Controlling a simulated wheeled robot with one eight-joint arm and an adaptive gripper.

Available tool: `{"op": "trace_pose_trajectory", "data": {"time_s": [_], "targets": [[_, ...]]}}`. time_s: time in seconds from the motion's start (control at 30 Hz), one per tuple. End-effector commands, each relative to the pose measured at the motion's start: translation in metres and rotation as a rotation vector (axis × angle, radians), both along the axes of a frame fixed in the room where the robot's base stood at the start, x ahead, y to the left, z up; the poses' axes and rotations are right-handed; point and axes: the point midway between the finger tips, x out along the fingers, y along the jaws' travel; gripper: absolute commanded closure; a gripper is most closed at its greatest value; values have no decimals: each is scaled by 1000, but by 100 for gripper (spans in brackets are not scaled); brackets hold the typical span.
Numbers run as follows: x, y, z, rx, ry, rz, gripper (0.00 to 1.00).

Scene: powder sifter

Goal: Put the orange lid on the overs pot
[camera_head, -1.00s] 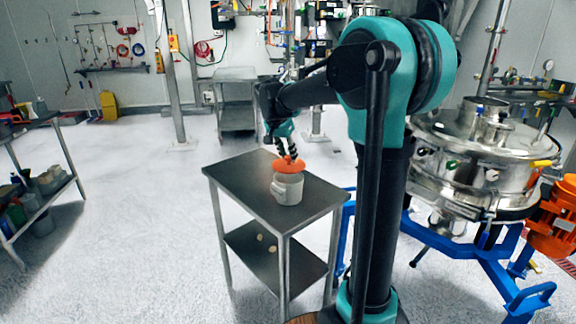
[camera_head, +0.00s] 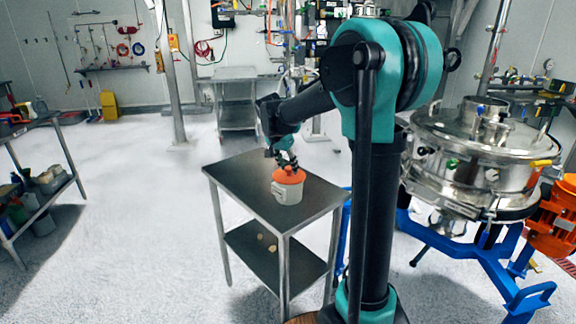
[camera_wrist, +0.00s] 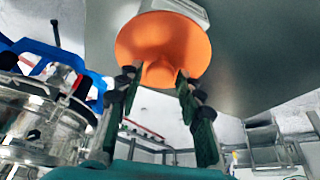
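The overs pot (camera_head: 288,193) is a white pot standing upright on the dark steel table (camera_head: 247,200). The orange lid (camera_head: 289,176) sits at the pot's mouth; whether it is fully seated I cannot tell. In the wrist view the lid (camera_wrist: 163,45) fills the top middle, its knob toward my gripper, with a bit of the white pot (camera_wrist: 185,8) showing behind it. My gripper (camera_head: 287,163) is right above the lid. In the wrist view the fingers of my gripper (camera_wrist: 157,80) stand on both sides of the lid's knob; they look close to it or touching.
A steel sifter (camera_head: 478,160) on a blue frame (camera_head: 480,250) stands to the right, with an orange motor (camera_head: 553,228) beside it. The tabletop around the pot is bare. Small pale pieces lie on the lower shelf (camera_head: 275,258).

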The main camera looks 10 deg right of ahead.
Motion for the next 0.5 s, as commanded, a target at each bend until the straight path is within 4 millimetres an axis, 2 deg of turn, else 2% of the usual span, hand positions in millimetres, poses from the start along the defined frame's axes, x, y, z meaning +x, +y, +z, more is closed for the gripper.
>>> {"op": "trace_pose_trajectory", "data": {"time_s": [0.37, 0.5], "targets": [[0, 0, 1, 0, 0, 0, 52], [-2, 2, 12, 0, 0, 1, 52]]}}
